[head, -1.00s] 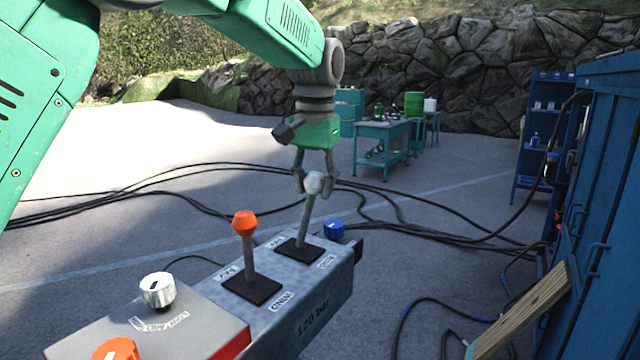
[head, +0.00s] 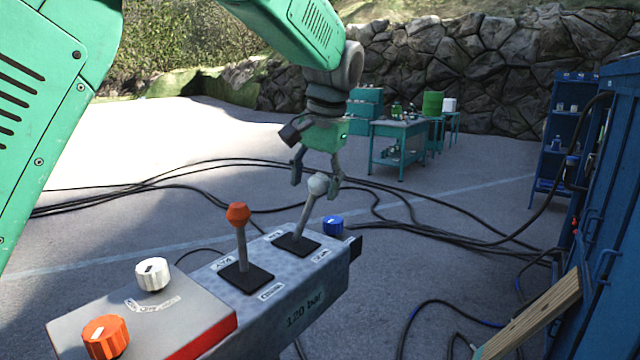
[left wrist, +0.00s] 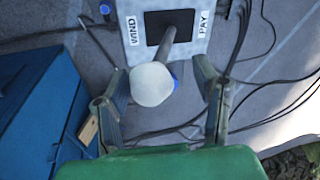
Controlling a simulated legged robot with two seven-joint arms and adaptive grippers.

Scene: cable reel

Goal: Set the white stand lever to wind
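The white lever (head: 317,184) stands on the far end of a grey control box (head: 318,289), its shaft leaning to the right in the head view. Its round knob also shows in the left wrist view (left wrist: 151,84). There, a WIND label (left wrist: 133,30) is left of its base and a PAY label (left wrist: 203,24) right of it. My left gripper (head: 316,179) is open, with its fingers either side of the knob and visible gaps between. In the left wrist view the knob is nearer the left finger. My right gripper is in neither view.
An orange lever (head: 238,213) stands closer on the same box. Nearer are a white knob (head: 153,274) and an orange knob (head: 105,337). A blue knob (head: 333,226) is behind the white lever. Cables cross the ground; a blue cabinet (head: 608,200) stands right.

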